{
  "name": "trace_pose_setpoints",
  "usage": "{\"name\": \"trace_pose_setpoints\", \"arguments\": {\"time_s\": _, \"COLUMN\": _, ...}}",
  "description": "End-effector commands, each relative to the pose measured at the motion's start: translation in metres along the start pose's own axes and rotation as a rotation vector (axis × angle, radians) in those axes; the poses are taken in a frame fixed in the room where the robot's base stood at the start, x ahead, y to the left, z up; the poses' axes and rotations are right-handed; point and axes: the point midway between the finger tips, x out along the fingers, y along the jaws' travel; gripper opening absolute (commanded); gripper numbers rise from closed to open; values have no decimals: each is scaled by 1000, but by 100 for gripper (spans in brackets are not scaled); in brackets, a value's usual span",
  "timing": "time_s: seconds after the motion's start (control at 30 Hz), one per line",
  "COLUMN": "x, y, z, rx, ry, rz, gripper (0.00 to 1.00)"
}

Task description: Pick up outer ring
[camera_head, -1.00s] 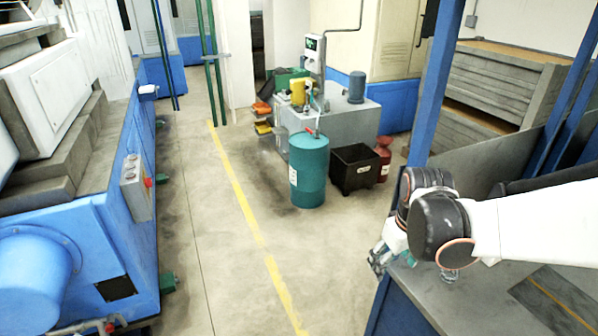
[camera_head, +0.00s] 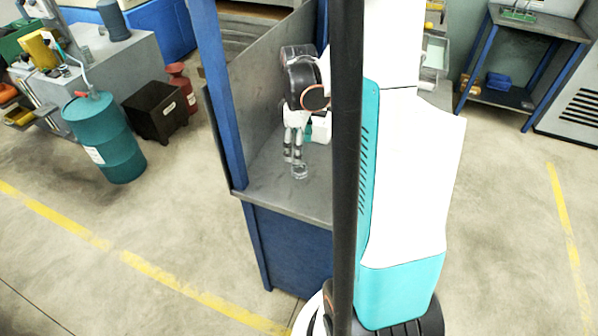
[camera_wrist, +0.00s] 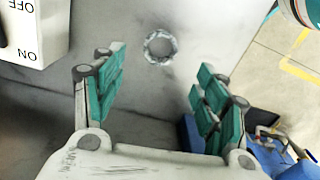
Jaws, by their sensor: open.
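The outer ring (camera_wrist: 160,46) is a small grey metal ring lying flat on the grey metal bench top. In the wrist view it sits ahead of my gripper (camera_wrist: 153,88), about midway between the two green-padded fingers. The fingers are wide apart with nothing between them. In the head view the ring (camera_head: 299,171) shows small near the bench's front edge. My gripper (camera_head: 293,150) hangs pointing down just above and beside it. Whether the fingertips touch the bench is not clear.
The bench (camera_head: 262,188) has upright grey panels and a blue post (camera_head: 217,90) at its left corner. A white ON/OFF box (camera_wrist: 34,33) stands at upper left in the wrist view. A teal drum (camera_head: 104,137) and a black bin (camera_head: 157,111) stand on the floor at left.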

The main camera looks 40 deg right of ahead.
Motion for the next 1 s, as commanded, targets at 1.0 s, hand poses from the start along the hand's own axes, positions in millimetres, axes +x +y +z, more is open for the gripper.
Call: {"name": "trace_pose_setpoints", "arguments": {"time_s": 1.0, "x": 79, "y": 0, "z": 1, "rx": 0, "ry": 0, "rz": 0, "gripper": 60}}
